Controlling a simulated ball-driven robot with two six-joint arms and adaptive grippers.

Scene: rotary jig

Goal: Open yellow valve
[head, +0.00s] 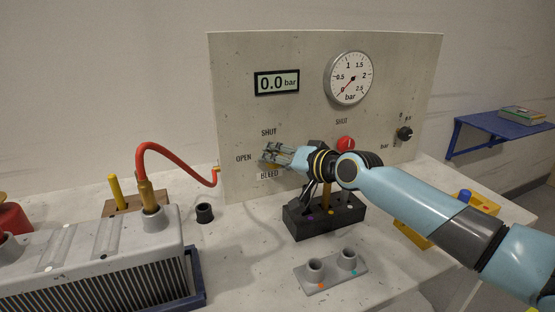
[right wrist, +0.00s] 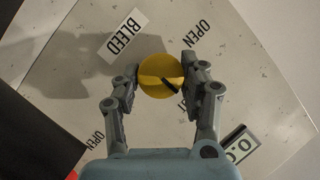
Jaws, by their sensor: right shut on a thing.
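The yellow valve (right wrist: 160,70) is a round knob with a black pointer line on the grey panel (head: 232,110). In the right wrist view its pointer aims to the lower right, towards a partly hidden label ending in T. My right gripper (head: 272,153) reaches the panel between the SHUT, OPEN and BLEED labels, and mostly hides the valve in the head view. In the right wrist view its fingers (right wrist: 160,80) are shut on the knob from both sides. My left gripper is not in view.
The display (head: 277,82) reads 0.0 bar and the gauge (head: 349,78) needle sits near zero. A red knob (head: 346,144) is behind my right arm. A black block (head: 310,222) stands below my wrist. A ribbed grey unit (head: 90,272) with a red hose (head: 172,150) is at left.

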